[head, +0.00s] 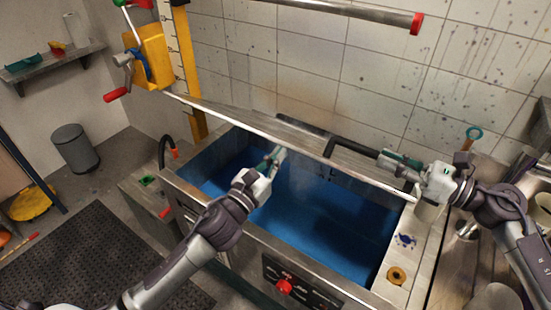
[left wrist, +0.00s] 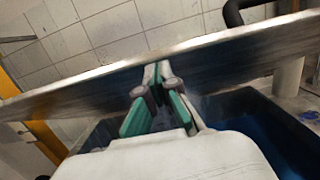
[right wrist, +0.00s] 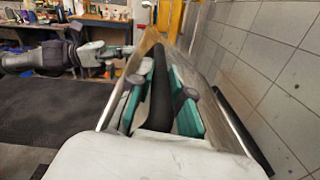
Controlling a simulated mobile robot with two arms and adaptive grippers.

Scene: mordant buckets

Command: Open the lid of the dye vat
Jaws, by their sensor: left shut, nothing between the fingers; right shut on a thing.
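The dye vat (head: 250,233) is a metal-rimmed basin with blue liquid in view. Its lid (head: 225,118) is raised, showing as a narrow steep strip along the vat's back. The lid's black bar handle (head: 350,148) is on its far side. My right gripper (head: 400,160) is shut on the handle, which shows between its fingers in the right wrist view (right wrist: 160,92). My left gripper (head: 278,153) is shut and empty over the vat, its tips at the lid; the left wrist view shows the lid (left wrist: 235,55) across them. I cannot tell whether they touch.
A yellow post with a crank box (head: 152,55) stands at the back left. A red-capped rail (head: 350,12) runs above the vat. A tiled wall (head: 300,55) is close behind. A control panel with a red knob (head: 284,287) is on the vat's front.

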